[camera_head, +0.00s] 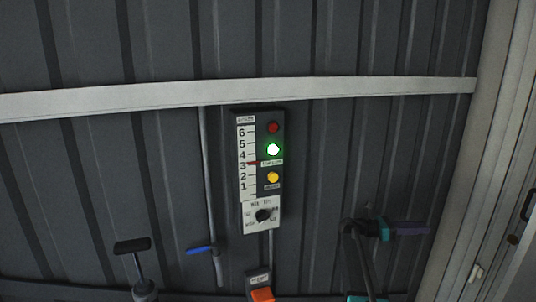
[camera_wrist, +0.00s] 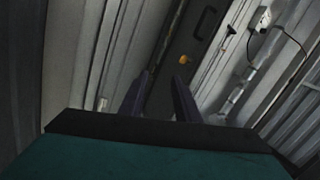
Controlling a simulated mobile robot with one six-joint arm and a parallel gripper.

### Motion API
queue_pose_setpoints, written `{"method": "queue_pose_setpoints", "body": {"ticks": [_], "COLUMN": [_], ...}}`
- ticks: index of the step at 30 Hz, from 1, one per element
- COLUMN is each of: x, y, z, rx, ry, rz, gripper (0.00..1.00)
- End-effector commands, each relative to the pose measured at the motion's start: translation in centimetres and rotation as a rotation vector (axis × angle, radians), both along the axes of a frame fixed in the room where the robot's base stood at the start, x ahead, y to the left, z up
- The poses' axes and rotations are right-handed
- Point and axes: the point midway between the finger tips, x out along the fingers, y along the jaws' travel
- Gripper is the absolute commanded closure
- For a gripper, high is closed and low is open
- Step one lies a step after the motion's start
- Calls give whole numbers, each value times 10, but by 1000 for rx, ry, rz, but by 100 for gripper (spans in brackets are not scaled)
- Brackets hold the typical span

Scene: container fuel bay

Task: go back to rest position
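My gripper (camera_wrist: 163,84) shows in the wrist view with its two dark fingers apart and nothing between them. The teal and black body behind the fingers fills the bottom of that view. In the head view my gripper (camera_head: 424,230) is at the lower right, small and side-on, with its purple fingers pointing right. It is in front of the corrugated wall and looks clear of the things there.
A panel (camera_head: 260,170) with a 1–6 scale, a lit green lamp and a dial hangs on the wall. A blue-handled pipe (camera_head: 208,200), a black-handled pump (camera_head: 136,262) and an orange-fronted box (camera_head: 261,287) stand lower. A dark door (camera_wrist: 185,60) lies beyond the fingers.

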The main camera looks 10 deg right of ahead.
Motion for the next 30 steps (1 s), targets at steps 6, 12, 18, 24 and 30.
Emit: {"method": "queue_pose_setpoints", "body": {"ticks": [6,12,18,24,30], "x": [27,58,88,108,110], "y": [45,91,149,218,285], "z": [-54,-102,-156,-219,-279], "rx": [-33,-67,-104,-151,-204], "ry": [154,340,568,829,1080], "rz": [187,399,642,893,1116], "gripper": [71,71,71,71,71]}}
